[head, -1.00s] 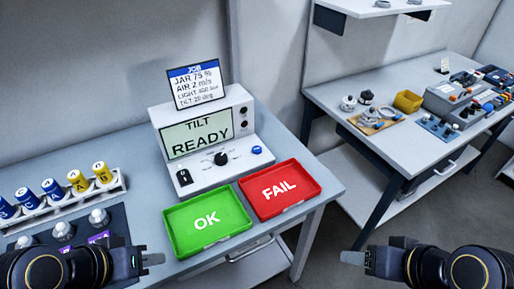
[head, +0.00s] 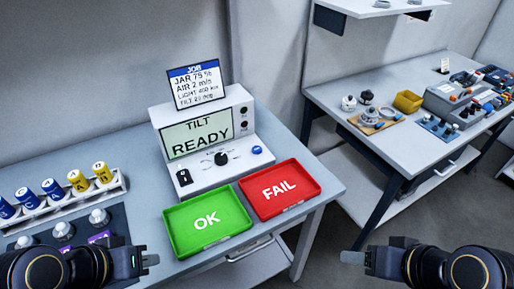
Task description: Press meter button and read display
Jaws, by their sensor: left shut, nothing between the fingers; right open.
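The white meter (head: 205,145) stands on the left table with its display (head: 197,133) lit, reading "TILT READY". On its sloped front are a black knob (head: 221,158), a blue round button (head: 257,150) and a black switch (head: 184,177). A job card (head: 196,85) stands above it, listing JAR, AIR, LIGHT and TILT values; the lower lines are hard to read. My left gripper (head: 150,260) is shut and empty at the table's front edge, well in front of the meter. My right gripper (head: 353,257) is open over the floor gap, apart from everything.
A green OK tray (head: 185,239) and a red FAIL tray (head: 262,212) lie in front of the meter. A rack (head: 62,205) of blue and yellow vials and a dark mat (head: 120,222) with several sensors are at left. A second table (head: 400,144) stands at right.

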